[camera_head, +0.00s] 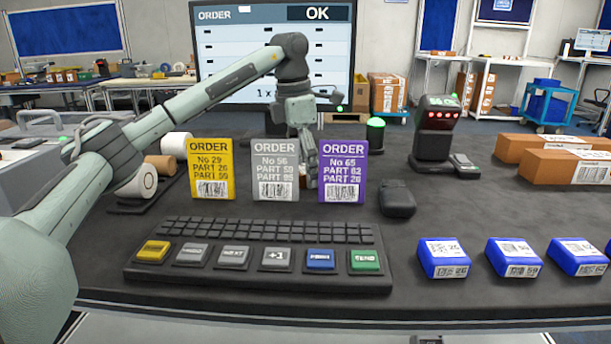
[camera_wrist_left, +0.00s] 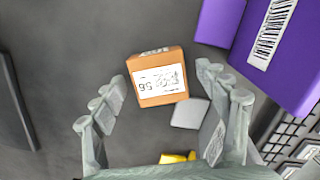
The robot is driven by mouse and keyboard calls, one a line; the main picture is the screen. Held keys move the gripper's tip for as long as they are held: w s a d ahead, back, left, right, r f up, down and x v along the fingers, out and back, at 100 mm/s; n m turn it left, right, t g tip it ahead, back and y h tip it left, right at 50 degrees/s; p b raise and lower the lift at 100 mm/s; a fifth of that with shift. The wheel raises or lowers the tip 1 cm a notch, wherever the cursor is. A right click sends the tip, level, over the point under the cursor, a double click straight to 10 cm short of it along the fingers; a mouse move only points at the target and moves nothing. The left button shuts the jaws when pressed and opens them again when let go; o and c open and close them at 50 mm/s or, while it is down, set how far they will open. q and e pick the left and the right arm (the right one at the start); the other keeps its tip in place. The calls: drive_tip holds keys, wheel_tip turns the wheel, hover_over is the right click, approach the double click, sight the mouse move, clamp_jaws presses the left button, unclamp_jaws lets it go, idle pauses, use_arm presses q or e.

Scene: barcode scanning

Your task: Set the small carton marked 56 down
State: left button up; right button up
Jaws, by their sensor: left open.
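The small orange-brown carton marked 56 (camera_wrist_left: 157,77) rests on the dark surface in the left wrist view, its white label up and upside down. In the head view my left gripper (camera_head: 309,165) points down behind the gap between the grey order card (camera_head: 275,160) and the purple order card (camera_head: 343,165). My right gripper is not in view.
A yellow order card (camera_head: 211,160) stands left of the grey one. A keyboard panel (camera_head: 258,287) lies in front. A scanner (camera_head: 435,140), blue boxes (camera_head: 443,258) and larger cartons (camera_head: 565,166) are to the right. A black mouse-like object (camera_head: 397,200) lies right of the purple card.

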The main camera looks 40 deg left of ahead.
use_arm(q)
drive_tip(key=shift+r, duration=0.1)
drive_tip(key=c, duration=1.5)
